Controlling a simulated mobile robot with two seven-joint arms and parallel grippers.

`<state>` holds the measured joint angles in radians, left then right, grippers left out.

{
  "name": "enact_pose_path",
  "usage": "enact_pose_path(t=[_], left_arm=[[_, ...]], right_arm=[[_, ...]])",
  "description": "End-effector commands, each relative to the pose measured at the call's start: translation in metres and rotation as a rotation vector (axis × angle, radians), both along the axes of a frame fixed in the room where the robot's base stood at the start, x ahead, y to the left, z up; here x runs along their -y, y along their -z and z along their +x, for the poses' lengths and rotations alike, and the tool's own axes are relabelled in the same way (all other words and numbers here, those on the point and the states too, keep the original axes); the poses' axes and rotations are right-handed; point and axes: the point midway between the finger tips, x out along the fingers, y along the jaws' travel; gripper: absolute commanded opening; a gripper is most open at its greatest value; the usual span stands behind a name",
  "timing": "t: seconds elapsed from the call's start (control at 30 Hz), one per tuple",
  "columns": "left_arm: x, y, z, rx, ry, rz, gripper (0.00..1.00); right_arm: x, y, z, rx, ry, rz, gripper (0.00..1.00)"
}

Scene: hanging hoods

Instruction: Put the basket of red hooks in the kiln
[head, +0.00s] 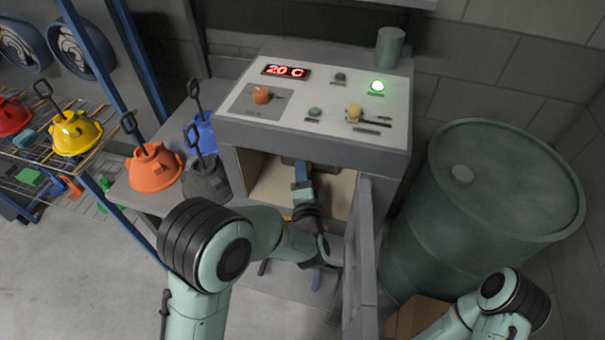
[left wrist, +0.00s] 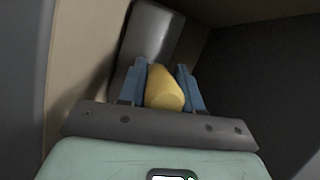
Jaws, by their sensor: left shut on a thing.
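The kiln (head: 313,118) is the grey cabinet with a white control panel; its front is open and its door (head: 362,255) stands swung out at the right. My left gripper (head: 302,174) reaches into the pale-walled chamber (head: 262,185). In the left wrist view its blue fingers (left wrist: 165,90) are shut on a yellow rounded thing (left wrist: 166,88), with a grey metal piece (left wrist: 152,35) just beyond. I cannot tell whether these belong to the basket. No red hooks show clearly in the chamber. My right gripper is out of view; only its arm shows at the bottom right.
Orange (head: 155,167), black (head: 206,178) and blue (head: 201,133) hoods stand on the ledge left of the kiln. A wire rack (head: 90,108) at the left holds yellow and red hoods and small items below. A large green drum (head: 490,215) crowds the right side.

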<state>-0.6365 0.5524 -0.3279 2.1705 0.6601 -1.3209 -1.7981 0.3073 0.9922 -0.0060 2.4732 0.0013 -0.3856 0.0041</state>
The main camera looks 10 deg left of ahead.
Motion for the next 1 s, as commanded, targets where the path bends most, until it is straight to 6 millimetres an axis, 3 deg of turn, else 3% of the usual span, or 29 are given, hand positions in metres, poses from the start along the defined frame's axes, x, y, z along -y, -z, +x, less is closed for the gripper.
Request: enact_pose_path(t=[0.37,0.4,0.47,0.8,1.0], left_arm=[[0.0,-0.001,0.001,0.008,-0.001,-0.002,0.0],[0.0,-0.001,0.001,0.008,-0.001,-0.002,0.47],[0.0,-0.001,0.001,0.007,0.0,-0.001,0.64],[0.001,0.002,-0.003,-0.002,0.0,-0.001,0.64],[0.011,0.002,-0.029,-0.002,0.004,-0.002,0.64]], right_arm=[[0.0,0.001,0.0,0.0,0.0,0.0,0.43],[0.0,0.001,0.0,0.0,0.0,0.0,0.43],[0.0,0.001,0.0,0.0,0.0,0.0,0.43],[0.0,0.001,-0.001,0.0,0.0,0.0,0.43],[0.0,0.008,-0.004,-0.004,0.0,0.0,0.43]])
